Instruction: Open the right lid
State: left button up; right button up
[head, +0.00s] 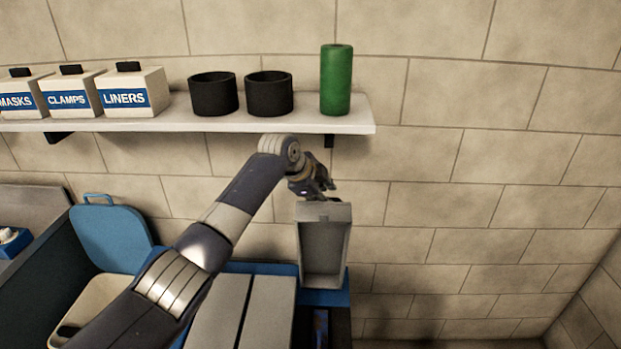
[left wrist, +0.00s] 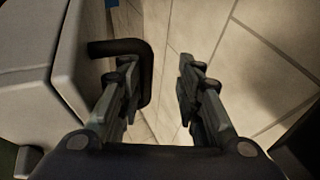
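The right lid (head: 325,250) is a grey, shallow, tray-like panel at the right end of the bench in the head view. It stands raised and nearly upright against the wall side, its hollow face showing. My left gripper (head: 318,188) is just above its top edge. In the left wrist view the gripper (left wrist: 160,95) is open, its two fingers apart. A black bent handle (left wrist: 130,46) sticks out from a pale grey body (left wrist: 35,85) and lies beside the left finger, partly hidden by it. I cannot tell whether they touch. My right gripper is not in view.
A shelf (head: 345,115) above my left gripper holds labelled boxes (head: 133,92), two black cups (head: 213,94) and a green cylinder (head: 336,80). Flat grey panels (head: 268,310) lie left of the raised lid. A blue lid (head: 112,240) stands open further left.

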pick_arm(q)
jog(key=v, duration=1.1)
jog(key=shift+a+r, duration=0.25)
jog(key=shift+a, duration=0.05)
jog(key=shift+r, duration=0.15)
jog(key=shift+s, duration=0.1)
